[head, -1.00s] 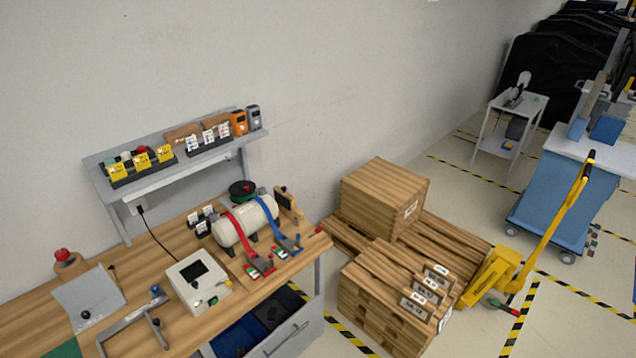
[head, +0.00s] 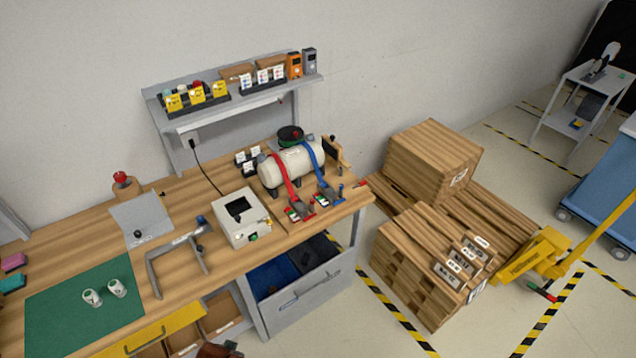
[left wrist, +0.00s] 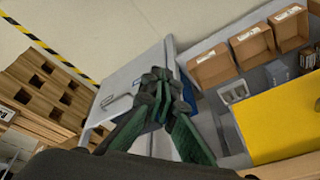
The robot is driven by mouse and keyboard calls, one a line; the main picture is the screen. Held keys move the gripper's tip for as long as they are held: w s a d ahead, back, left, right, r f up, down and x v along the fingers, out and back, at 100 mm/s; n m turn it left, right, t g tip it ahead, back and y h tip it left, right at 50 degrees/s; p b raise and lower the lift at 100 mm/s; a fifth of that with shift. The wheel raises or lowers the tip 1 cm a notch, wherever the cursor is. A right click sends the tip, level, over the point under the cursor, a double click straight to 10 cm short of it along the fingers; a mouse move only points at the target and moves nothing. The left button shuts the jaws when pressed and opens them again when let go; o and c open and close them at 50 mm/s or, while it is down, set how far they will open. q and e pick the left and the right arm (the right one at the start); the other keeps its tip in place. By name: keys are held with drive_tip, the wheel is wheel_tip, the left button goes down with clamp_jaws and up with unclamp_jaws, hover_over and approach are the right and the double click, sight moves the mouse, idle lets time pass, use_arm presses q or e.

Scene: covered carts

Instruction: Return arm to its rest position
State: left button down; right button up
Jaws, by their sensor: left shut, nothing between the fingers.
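My left gripper (left wrist: 160,85) shows in the left wrist view with its dark green fingers shut and nothing between them. It hangs in front of the workbench, over the grey drawer unit (left wrist: 125,75). In the head view only a small dark reddish-brown piece, perhaps of my arm, shows at the bottom edge, and I cannot make out the gripper there. My right gripper is in neither view. The workbench (head: 80,225) bears a white tank (head: 292,163) with a red and a blue strap.
A yellow drawer front (left wrist: 285,120) and cardboard bins (left wrist: 252,45) are close to the left gripper. A grey drawer (head: 300,298) stands out under the bench. Stacked wooden pallets (head: 420,275) and a yellow pallet jack (head: 535,255) are at right. Striped floor lies between bench and pallets.

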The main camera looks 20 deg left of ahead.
use_arm(q)
drive_tip(key=s+d+f+g+b, duration=0.1)
drive_tip(key=s+f+b, duration=0.15)
drive_tip(key=f, duration=1.05)
drive_tip(key=s+f+b, duration=0.2)
drive_tip(key=s+f, duration=0.1)
drive_tip(key=f, duration=1)
drive_tip(key=s+f+m+g+b, duration=0.1)
drive_tip(key=s+f+b, duration=0.3)
drive_tip(key=s+f, duration=1.3)
drive_tip(key=shift+s+f+h, duration=0.3)
drive_tip(key=shift+s+f, duration=0.1)
drive_tip(key=shift+f, duration=0.55)
